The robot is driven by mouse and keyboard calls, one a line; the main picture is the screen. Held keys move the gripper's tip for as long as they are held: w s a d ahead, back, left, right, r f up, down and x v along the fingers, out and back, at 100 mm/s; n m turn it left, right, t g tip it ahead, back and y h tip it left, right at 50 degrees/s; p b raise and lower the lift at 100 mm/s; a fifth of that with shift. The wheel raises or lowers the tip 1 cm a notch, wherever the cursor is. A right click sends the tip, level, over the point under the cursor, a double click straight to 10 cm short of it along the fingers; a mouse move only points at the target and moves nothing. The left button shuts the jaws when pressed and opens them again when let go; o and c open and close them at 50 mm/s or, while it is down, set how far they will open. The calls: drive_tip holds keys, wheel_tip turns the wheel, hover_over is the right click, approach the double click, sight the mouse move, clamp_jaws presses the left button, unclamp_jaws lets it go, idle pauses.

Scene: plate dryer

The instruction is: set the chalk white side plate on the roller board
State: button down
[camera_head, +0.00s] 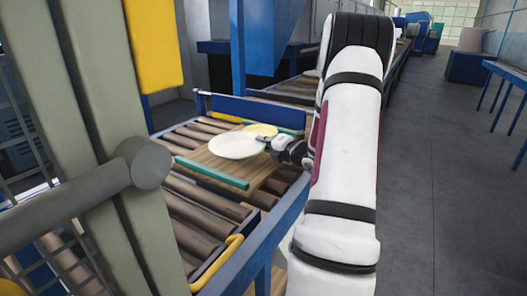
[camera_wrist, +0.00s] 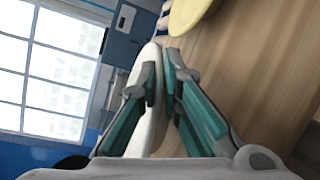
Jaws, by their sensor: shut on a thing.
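The chalk white side plate (camera_head: 236,145) is over the wooden roller board (camera_head: 213,165) in the head view. My gripper (camera_head: 270,143) is shut on its right-hand rim. In the wrist view the plate (camera_wrist: 147,117) is seen nearly edge-on, with its rim between the fingertips of my gripper (camera_wrist: 161,85). The board (camera_wrist: 245,70) fills the right of that view. I cannot tell whether the plate touches the board or is held just above it.
A pale yellow plate (camera_head: 262,130) lies on the board behind the white one; it also shows in the wrist view (camera_wrist: 188,14). The board has green end strips and rests on a roller conveyor (camera_head: 200,209). A blue post (camera_head: 262,40) stands behind. Grey and yellow posts stand at left.

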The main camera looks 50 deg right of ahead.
sight(264, 158)
drive_tip(key=shift+s+f, duration=0.1)
drive_tip(key=shift+f, duration=1.3)
drive_tip(key=shift+f+b, duration=0.1)
drive_tip(key=shift+b, duration=0.2)
drive_tip(key=c, duration=2.1)
unclamp_jaws()
drive_tip(key=shift+f, duration=0.1)
drive_tip(key=shift+o, duration=0.3)
drive_tip(key=shift+s+r, duration=0.15)
drive_tip(key=shift+r, duration=0.05)
drive_tip(key=p+v, duration=0.2)
drive_tip(key=v, duration=0.9)
drive_tip(key=shift+s+a, duration=0.1)
drive_tip(key=shift+s, duration=0.25)
